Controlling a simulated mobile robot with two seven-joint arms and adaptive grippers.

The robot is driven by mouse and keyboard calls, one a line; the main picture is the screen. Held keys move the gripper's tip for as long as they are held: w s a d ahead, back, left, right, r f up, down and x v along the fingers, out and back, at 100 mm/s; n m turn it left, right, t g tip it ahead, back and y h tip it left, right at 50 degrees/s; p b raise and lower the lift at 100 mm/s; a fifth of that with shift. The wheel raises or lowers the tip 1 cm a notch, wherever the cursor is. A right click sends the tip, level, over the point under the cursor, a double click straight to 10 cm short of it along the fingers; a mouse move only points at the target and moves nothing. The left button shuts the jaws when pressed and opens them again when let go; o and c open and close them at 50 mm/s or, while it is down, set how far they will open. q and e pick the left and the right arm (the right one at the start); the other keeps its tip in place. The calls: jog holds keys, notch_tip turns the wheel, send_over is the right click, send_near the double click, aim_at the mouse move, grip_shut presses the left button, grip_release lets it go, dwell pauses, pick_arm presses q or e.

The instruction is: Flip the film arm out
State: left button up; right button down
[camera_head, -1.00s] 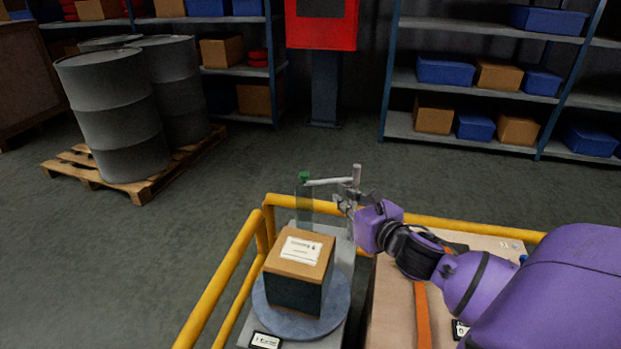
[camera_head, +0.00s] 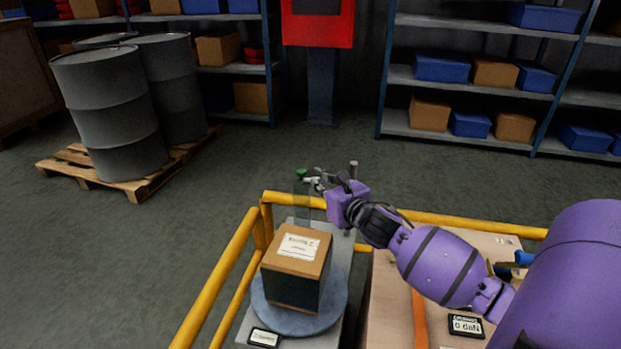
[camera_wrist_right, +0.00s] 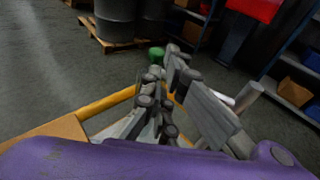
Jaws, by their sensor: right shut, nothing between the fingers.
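The film arm (camera_head: 309,180) is a thin pale bar at the back of the wrapping machine, mostly hidden behind my right gripper. Its grey post (camera_head: 353,169) stands to the right, and the post's pale top shows in the wrist view (camera_wrist_right: 249,94). A green knob (camera_head: 300,174) tops a translucent greenish film roll (camera_head: 302,200) at the arm's left end; the knob also shows in the wrist view (camera_wrist_right: 156,53). My right gripper (camera_head: 318,182) is shut and empty beside the arm, close to the knob. I cannot tell whether it touches the arm. My left gripper is out of view.
A cardboard-topped box (camera_head: 297,248) with a white label sits on a round turntable (camera_head: 258,302) just in front. Yellow rails (camera_head: 222,277) surround the machine. A large carton with an orange strap (camera_head: 420,318) is at right. Barrels (camera_head: 113,110) and shelves stand behind open floor.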

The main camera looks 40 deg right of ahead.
aim_at(305, 173)
jog(key=x, duration=0.5)
dwell(0.3)
jog(key=shift+w+r+h, duration=0.1)
jog(key=shift+w+h, duration=0.2)
jog(key=w+m+h, duration=0.1)
jog(key=w+d+m+g+h, duration=0.1)
jog(key=w+m+h, duration=0.1)
jog(key=shift+w+p, duration=0.1)
jog(key=shift+p, duration=0.3)
jog(key=shift+w+d+m+h, duration=0.2)
jog(key=shift+m+h, duration=0.1)
jog(key=shift+h, duration=0.3)
jog(key=shift+d, duration=0.1)
